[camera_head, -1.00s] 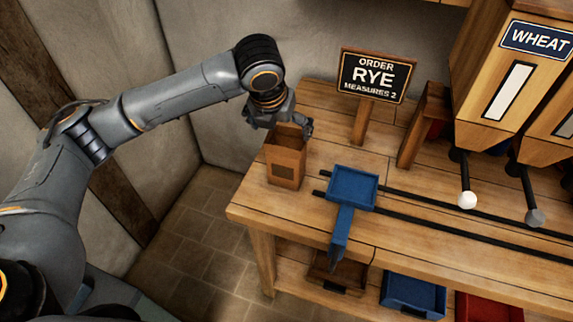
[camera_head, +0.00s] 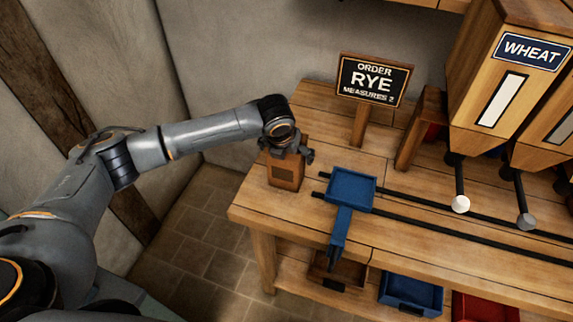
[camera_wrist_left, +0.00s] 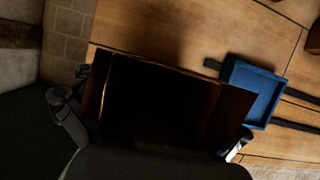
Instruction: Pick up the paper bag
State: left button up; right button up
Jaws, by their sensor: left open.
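The brown paper bag (camera_head: 285,174) stands upright at the left end of the wooden bench, with a small darker label on its front. In the left wrist view its open top (camera_wrist_left: 165,100) fills the middle, and its inside is dark. My left gripper (camera_head: 287,153) is over the top of the bag, with its fingers spread on either side. In the left wrist view the fingers of the left gripper (camera_wrist_left: 150,128) show at the bag's left and right sides. Whether they touch the bag I cannot tell. My right gripper is not in view.
A blue tray (camera_head: 352,189) on black rails (camera_head: 440,224) is just right of the bag. An order sign reading RYE, measures 2 (camera_head: 373,82) stands behind. A wheat hopper (camera_head: 508,75) is at the right. Bins, including a blue one (camera_head: 410,292), sit below the bench (camera_head: 420,252).

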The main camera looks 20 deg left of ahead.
pick_arm(q)
jog(key=shift+w+f, duration=0.1)
jog(key=shift+f, duration=0.1)
jog(key=c, duration=1)
jog(key=shift+r, duration=0.15)
